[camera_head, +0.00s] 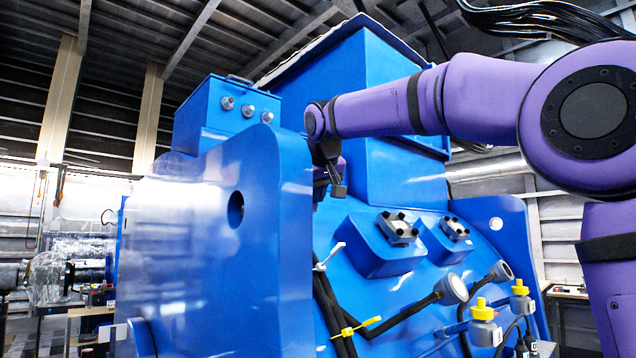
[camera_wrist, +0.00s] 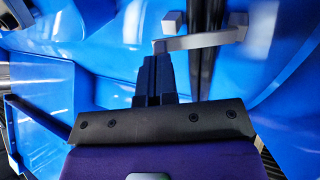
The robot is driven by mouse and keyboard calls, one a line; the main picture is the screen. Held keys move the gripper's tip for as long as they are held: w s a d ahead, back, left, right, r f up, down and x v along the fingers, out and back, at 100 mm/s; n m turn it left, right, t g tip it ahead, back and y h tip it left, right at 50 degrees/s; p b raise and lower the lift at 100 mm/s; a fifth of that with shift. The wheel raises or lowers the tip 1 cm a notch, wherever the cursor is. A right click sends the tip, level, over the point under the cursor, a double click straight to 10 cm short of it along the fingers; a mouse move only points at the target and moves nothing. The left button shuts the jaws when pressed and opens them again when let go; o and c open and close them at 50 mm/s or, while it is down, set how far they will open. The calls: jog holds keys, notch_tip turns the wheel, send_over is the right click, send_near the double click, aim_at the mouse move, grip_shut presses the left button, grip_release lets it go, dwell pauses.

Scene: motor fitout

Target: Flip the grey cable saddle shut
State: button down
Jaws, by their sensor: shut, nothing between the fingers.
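The grey cable saddle shows at the top of the wrist view. A small grey block (camera_wrist: 172,22) stands left of the cables. The bar's free left end lies just past the block and looks raised off it. My gripper (camera_wrist: 154,62) is shut and empty, its tips close below that free end; I cannot tell if they touch. In the head view my gripper (camera_head: 334,172) is at the blue housing's face, and the saddle is hard to make out there.
The blue motor housing (camera_head: 215,240) has a tall wall left of my gripper. Bolted blocks (camera_head: 398,228) project to its right. Black cables (camera_head: 328,305) with a yellow tie (camera_head: 357,327) run below.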

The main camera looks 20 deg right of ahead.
jog(key=shift+w+f, duration=0.1)
dwell(0.3)
jog(key=shift+w+d+f+n+y, duration=0.25)
jog(key=shift+w+d+y, duration=0.1)
jog(key=shift+y, duration=0.2)
jog(key=shift+w+d+f+n+y, duration=0.2)
jog(key=shift+w+y, duration=0.15)
jog(key=shift+y, duration=0.2)
jog(key=shift+w+d+f, duration=0.35)
jog(key=shift+w+f, duration=0.3)
jog(key=shift+w, duration=0.1)
jog(key=shift+a, duration=0.1)
jog(key=shift+s+a+r, duration=0.35)
jog(key=shift+s+a, duration=0.05)
jog(key=shift+s, duration=0.15)
jog(key=w+d+v, duration=0.1)
jog(key=d+v, duration=0.2)
jog(key=v, duration=1)
jog(key=shift+s+r, duration=0.2)
jog(key=shift+r, duration=0.35)
